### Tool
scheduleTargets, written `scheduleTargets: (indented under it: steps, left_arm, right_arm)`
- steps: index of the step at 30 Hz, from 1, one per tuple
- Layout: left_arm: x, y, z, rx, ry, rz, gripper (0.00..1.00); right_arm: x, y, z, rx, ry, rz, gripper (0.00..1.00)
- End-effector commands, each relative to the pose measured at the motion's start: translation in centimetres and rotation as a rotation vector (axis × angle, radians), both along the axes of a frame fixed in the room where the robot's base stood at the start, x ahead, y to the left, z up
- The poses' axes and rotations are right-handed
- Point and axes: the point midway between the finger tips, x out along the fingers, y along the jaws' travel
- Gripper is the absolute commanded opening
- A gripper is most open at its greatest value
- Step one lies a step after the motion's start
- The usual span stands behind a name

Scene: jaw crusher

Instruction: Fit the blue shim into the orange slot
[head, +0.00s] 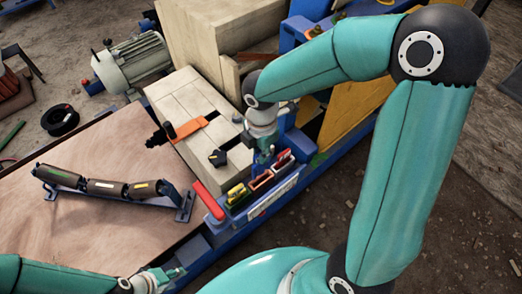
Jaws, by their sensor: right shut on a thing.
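A row of small coloured slots sits on the blue rail at the machine's front edge. The orange slot (262,181) is in the middle, with a yellow slot (237,194) to its left and a red one (284,160) to its right. My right gripper (263,162) points down just above and behind the orange slot. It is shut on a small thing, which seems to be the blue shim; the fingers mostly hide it. I cannot tell whether it touches the slot. My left gripper (172,276) is low at the bottom left, away from the slots; its jaw opening is unclear.
A red bar (208,200) lies left of the slots. An orange clamp (188,129) and a black knob (217,157) sit on the pale block behind. A roller set (110,189) lies on the wooden board (100,240). A grey motor (132,62) stands behind.

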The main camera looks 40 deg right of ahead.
Motion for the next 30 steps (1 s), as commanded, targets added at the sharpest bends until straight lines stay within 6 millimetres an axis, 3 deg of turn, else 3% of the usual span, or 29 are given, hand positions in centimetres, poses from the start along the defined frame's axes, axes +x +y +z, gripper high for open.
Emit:
scheduleTargets:
  steps: [30]
  left_arm:
    - [0.0, 0.0, -2.7, 0.000, 0.000, 0.000, 0.40]
  right_arm:
    - [0.0, 0.0, -3.3, 0.000, 0.000, -0.001, 0.00]
